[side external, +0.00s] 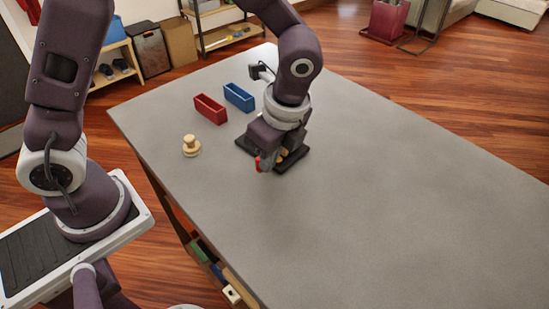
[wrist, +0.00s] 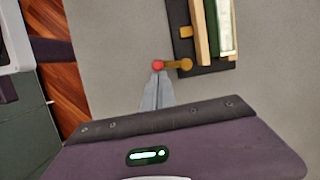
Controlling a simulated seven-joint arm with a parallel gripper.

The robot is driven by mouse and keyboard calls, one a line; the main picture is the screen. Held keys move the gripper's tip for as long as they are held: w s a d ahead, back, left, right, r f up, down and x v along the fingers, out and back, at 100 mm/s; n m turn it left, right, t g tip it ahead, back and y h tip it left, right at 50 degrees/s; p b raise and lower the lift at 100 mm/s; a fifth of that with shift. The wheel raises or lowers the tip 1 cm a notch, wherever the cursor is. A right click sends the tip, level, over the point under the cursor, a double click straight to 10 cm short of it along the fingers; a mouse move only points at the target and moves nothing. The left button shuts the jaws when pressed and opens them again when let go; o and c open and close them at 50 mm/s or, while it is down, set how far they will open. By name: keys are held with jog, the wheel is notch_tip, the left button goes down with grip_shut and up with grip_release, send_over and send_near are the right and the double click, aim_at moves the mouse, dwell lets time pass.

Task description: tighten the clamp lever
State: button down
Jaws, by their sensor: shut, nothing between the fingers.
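The clamp lever is a short brass-coloured bar (wrist: 178,65) with a red ball knob (wrist: 158,65), on the left edge of a black base plate (wrist: 212,68) in the wrist view. The bar points left, roughly across the plate. Wooden clamp jaws (wrist: 200,35) and a green-and-white piece (wrist: 226,28) stand on the plate. My gripper (wrist: 157,76) is shut and empty, its tips right at the knob's near side; I cannot tell if they touch. In the side view the knob (side external: 258,163) shows red below my gripper, which hides much of the clamp.
On the grey table (side external: 400,230), a red bin (side external: 210,110) and a blue bin (side external: 239,98) stand behind and left of the clamp. A turned wooden piece (side external: 191,147) stands further left. The table's right and front areas are clear.

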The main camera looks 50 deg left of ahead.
jog(key=m, duration=0.1)
jog(key=a+m, duration=0.1)
jog(key=shift+s+a+m+t, duration=0.2)
jog(key=shift+m+t, duration=0.1)
jog(key=shift+m, duration=0.1)
jog(key=m, duration=0.1)
jog(key=a+m, duration=0.1)
jog(key=m, duration=0.1)
jog(key=shift+a+m+t, duration=0.2)
jog(key=shift+m+t, duration=0.1)
jog(key=shift+t, duration=0.1)
jog(key=m, duration=0.2)
jog(key=a+m, duration=0.1)
jog(key=a+m+t+h, duration=0.1)
jog(key=m, duration=0.1)
jog(key=shift+w+a+m, duration=0.1)
jog(key=shift+w+m, duration=0.2)
jog(key=shift+w, duration=0.05)
jog(key=shift+w+a, duration=0.3)
